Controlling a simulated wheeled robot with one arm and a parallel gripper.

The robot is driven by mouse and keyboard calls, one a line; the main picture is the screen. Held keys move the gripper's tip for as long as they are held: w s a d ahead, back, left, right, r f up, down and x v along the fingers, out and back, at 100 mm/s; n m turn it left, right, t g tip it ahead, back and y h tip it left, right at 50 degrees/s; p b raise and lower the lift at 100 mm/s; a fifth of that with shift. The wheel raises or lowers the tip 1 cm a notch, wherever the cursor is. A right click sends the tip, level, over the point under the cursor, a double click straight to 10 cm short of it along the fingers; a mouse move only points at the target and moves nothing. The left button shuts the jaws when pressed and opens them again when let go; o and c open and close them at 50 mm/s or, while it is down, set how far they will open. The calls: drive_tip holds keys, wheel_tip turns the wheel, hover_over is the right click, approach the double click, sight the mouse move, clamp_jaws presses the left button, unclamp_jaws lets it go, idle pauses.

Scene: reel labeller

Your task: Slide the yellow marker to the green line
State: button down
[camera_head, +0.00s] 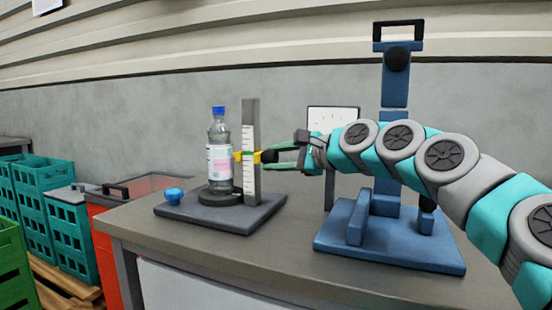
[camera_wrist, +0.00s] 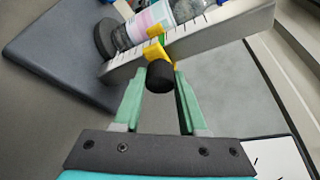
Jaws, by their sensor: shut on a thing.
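The yellow marker (camera_head: 239,156) sits on the upright white scale (camera_head: 248,165) of a grey post beside a bottle. A short green line (camera_head: 248,153) shows on the scale at about the marker's height. The marker (camera_wrist: 153,51) has a black knob (camera_wrist: 160,77) on its side in the wrist view. My gripper (camera_head: 274,157) reaches in from the right, its green fingers (camera_wrist: 159,88) on either side of the knob and shut on it. In the wrist view the green line is only partly visible behind the marker, so I cannot tell whether they line up exactly.
A clear bottle (camera_head: 219,150) with a blue cap stands on a round black stand on the dark base plate (camera_head: 213,217), with a blue knob (camera_head: 174,194) at left. A blue press-like stand (camera_head: 388,240) is at right, under my arm. Crates (camera_head: 42,185) stand at far left.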

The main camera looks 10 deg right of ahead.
drive_tip(key=shift+r, duration=0.1)
idle(0.7)
drive_tip(key=shift+r+p, duration=0.45)
drive_tip(key=shift+p, duration=0.05)
drive_tip(key=shift+c, duration=2.2)
unclamp_jaws()
drive_tip(key=shift+d, duration=0.1)
drive_tip(key=v, duration=0.7)
drive_tip(key=shift+s+d+b, duration=0.2)
drive_tip(key=shift+s+b, duration=0.15)
drive_tip(key=shift+b, duration=0.1)
